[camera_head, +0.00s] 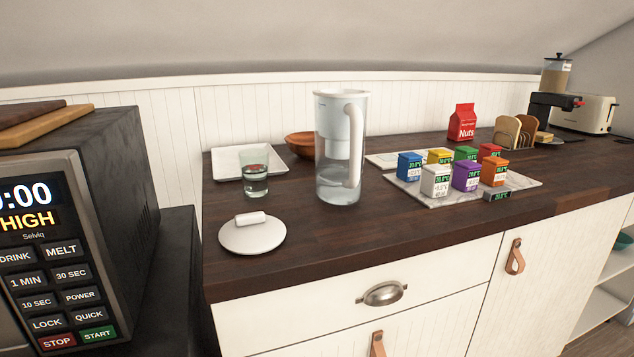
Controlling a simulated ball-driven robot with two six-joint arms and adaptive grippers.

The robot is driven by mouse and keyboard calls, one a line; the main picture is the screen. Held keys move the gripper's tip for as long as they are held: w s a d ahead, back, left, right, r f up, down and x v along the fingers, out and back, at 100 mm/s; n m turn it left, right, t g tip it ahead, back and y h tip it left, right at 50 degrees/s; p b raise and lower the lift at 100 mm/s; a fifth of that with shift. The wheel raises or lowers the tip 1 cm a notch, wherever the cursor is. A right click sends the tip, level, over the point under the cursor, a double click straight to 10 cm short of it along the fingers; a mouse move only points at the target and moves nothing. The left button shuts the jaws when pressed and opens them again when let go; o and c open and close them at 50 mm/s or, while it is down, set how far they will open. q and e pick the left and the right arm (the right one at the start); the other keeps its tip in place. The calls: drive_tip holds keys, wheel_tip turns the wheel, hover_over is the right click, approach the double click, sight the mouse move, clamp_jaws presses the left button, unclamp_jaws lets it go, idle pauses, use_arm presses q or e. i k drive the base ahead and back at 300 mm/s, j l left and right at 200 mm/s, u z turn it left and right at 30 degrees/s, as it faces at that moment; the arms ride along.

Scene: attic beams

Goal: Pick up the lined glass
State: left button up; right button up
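A clear glass (255,174) stands upright on the dark wooden counter, in front of the white square tray. It holds some clear liquid in its lower part, and a dark line runs around it near the liquid's surface. It is the only drinking glass I can make out, with the pitcher to its right and the white lid in front. Neither of my grippers shows in the head view.
A water pitcher (341,148) stands right of the glass. A white lid (252,236) lies near the front edge. A white tray (227,163) and brown bowl (299,139) are behind. Several coloured cubes sit on a marble board (437,201). A microwave (120,180) stands left.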

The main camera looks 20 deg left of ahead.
sight(254, 164)
drive_tip(key=i+l+u, duration=0.1)
drive_tip(key=u, duration=0.65)
